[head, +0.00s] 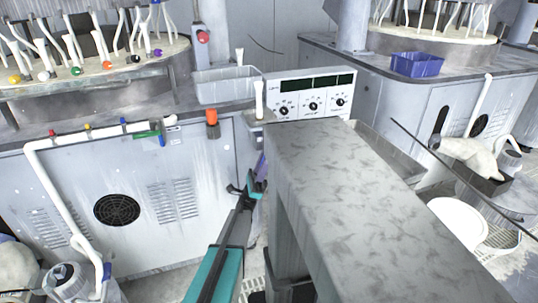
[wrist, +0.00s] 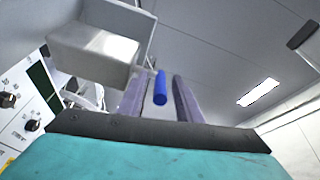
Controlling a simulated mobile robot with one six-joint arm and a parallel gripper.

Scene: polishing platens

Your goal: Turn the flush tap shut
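My gripper (head: 258,174) is in front of the grey cabinet, left of the grey column. In the wrist view its two purple fingers (wrist: 160,102) stand apart. A blue rod-like handle (wrist: 160,88) shows between them, with a gap on each side; it looks like a tap lever. I cannot tell how far beyond the fingertips it is, and it does not show clearly in the head view. A white pipe (head: 70,140) on the cabinet front at left carries small red, yellow and blue parts and a green lever (head: 147,134). No label shows which tap is the flush tap.
A control panel (head: 310,95) with knobs and a pale tray (head: 225,85) sit above my gripper. A blue basket (head: 416,64) is at right.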

